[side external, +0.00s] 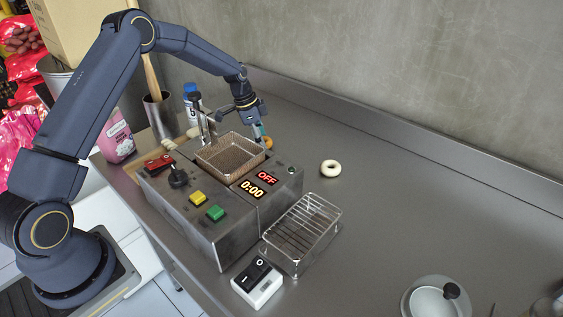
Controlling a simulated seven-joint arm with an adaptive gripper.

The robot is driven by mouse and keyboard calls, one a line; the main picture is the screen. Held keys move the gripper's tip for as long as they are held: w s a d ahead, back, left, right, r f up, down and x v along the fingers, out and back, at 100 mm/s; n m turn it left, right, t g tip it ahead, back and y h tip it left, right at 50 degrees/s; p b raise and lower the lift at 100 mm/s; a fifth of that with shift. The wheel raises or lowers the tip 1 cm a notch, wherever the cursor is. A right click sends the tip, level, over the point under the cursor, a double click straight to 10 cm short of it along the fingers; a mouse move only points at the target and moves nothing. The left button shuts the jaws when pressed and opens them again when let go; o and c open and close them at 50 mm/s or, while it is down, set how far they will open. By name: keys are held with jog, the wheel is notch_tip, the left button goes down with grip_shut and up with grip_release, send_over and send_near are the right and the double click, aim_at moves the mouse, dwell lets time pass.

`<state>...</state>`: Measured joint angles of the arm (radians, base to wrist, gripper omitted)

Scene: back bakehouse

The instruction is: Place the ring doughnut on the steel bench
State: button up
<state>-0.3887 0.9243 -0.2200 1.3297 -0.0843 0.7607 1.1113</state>
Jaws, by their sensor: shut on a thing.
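A pale ring doughnut (331,168) lies flat on the steel bench (400,210), right of the fryer and apart from my gripper. My gripper (263,136) points down just behind the fryer basket's far right corner. It is shut on a small orange-brown thing (268,143), mostly hidden by the fingers and basket edge. I cannot tell what this thing is or whether it touches the bench.
The fryer (215,240) holds a wire basket (258,155); its displays read OFF and 0:00. A wire rack (305,232) and black-and-white switch box (257,284) stand in front. A round lid (436,300) lies front right. Bench right of the doughnut is clear.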

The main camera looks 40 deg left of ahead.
jog(key=shift+f, duration=0.15)
jog(key=o, duration=0.9)
jog(key=shift+c, duration=0.2)
jog(key=v, duration=1.3)
jog(key=s+d+r+n+y, duration=0.25)
jog(key=s+d+r, duration=0.45)
jog(key=s+r, duration=0.35)
jog(key=s+d+n+t, duration=0.1)
jog(key=s+d+n, duration=0.1)
jog(key=s, duration=0.8)
jog(key=s+d+n+t, duration=0.2)
jog(key=s+n, duration=0.2)
jog(key=s, duration=0.7)
jog(key=shift+s+d+r, duration=0.25)
jog(key=shift+d+r, duration=0.15)
